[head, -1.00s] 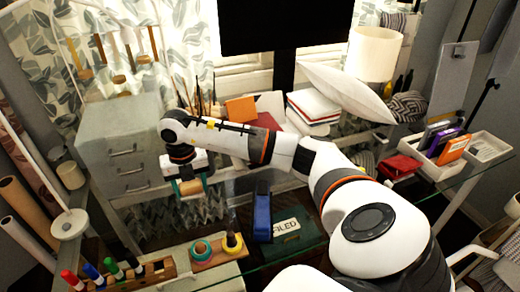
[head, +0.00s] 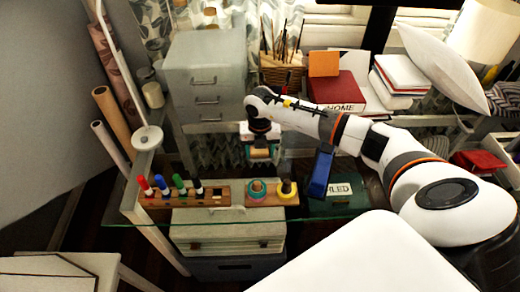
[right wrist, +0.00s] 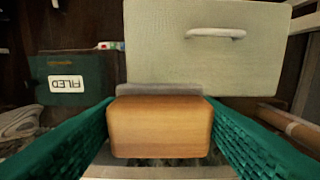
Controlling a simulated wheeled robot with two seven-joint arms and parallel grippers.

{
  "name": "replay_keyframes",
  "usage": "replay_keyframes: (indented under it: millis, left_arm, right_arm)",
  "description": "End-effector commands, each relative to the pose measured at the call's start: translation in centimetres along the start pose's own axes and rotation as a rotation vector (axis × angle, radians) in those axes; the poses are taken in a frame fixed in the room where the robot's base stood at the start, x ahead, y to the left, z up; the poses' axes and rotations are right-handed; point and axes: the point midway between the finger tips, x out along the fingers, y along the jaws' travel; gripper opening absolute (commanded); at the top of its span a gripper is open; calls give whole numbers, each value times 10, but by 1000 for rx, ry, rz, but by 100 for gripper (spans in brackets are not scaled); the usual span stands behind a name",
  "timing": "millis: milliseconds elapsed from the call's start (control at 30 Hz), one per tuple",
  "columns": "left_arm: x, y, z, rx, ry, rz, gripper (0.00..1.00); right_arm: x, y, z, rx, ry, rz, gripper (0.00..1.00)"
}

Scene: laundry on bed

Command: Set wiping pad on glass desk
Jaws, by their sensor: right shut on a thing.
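The wiping pad (head: 260,152) is a small wooden block. In the right wrist view the pad (right wrist: 160,127) shows a grey layer along its far edge. My right gripper (head: 261,150) is shut on it, with a green finger on each side. It points down over the glass desk (head: 128,210), in front of the grey drawer unit. I cannot tell whether the pad touches the glass. My left gripper is not in view.
A marker rack (head: 205,194) and tape rolls (head: 270,190) line the front edge. A blue stapler-like object (head: 320,172) and a green FILED box (head: 341,195) lie to the right. The drawer unit (head: 207,85) stands behind. Clear glass shows at the front left corner.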

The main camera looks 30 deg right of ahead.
Motion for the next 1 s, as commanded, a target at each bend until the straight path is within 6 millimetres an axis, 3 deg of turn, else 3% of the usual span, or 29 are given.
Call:
replay_keyframes:
  millis: [200,233,333,733,1000]
  left_arm:
    - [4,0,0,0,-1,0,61]
    - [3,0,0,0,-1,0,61]
    - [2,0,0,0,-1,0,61]
    - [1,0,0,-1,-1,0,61]
    - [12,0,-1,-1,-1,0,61]
  right_arm:
    - [4,0,0,1,0,0,36]
    - [3,0,0,1,0,0,63]
    - [3,0,0,1,0,0,80]
    - [-5,0,-1,1,2,-1,80]
    - [-56,0,-2,1,5,-2,80]
